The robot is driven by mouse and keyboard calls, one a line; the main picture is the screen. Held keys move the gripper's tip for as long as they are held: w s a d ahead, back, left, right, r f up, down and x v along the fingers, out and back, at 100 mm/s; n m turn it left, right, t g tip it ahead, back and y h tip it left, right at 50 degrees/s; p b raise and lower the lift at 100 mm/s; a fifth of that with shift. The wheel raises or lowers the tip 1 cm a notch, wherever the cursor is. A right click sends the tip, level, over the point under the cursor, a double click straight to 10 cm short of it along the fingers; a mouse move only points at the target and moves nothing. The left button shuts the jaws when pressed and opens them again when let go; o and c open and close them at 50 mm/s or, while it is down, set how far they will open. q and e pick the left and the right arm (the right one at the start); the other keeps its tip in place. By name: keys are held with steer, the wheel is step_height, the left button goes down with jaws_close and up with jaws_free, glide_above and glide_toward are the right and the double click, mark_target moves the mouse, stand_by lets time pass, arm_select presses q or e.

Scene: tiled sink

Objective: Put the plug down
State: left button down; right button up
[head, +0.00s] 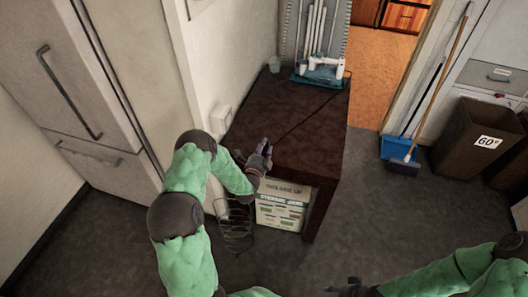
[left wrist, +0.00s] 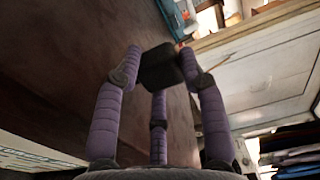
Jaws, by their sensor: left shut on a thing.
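My left gripper (head: 266,150) is at the left edge of the dark brown table (head: 310,140), near its front corner. In the left wrist view its purple fingers (left wrist: 160,70) are closed around a dark, block-shaped plug (left wrist: 160,66). The plug is held between the fingertips, with the tabletop behind it. In the head view the plug is too small to make out clearly. A thin dark cord (head: 305,118) runs across the tabletop from near the gripper toward the back. My right gripper (head: 346,288) shows only partly at the bottom edge, away from the table; its fingers are unclear.
A blue and white appliance (head: 322,72) stands at the table's back. A white box (head: 221,120) is on the wall at left. A brown bin (head: 472,140) stands right. Most tabletop is clear.

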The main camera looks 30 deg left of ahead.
arm_select(q)
steer(key=shift+w+f, duration=0.1)
steer(key=shift+f, duration=0.75)
steer(key=shift+r, duration=0.15)
arm_select(e)
steer(key=shift+f, duration=0.4)
steer(key=shift+f, duration=0.1)
arm_select(q)
steer(key=shift+f+b, duration=0.45)
steer(key=shift+b, duration=0.1)
arm_select(e)
steer(key=shift+f, duration=0.35)
arm_select(q)
steer(key=shift+f+b, duration=0.2)
steer(key=shift+b, duration=0.1)
arm_select(e)
steer(key=shift+f, duration=0.25)
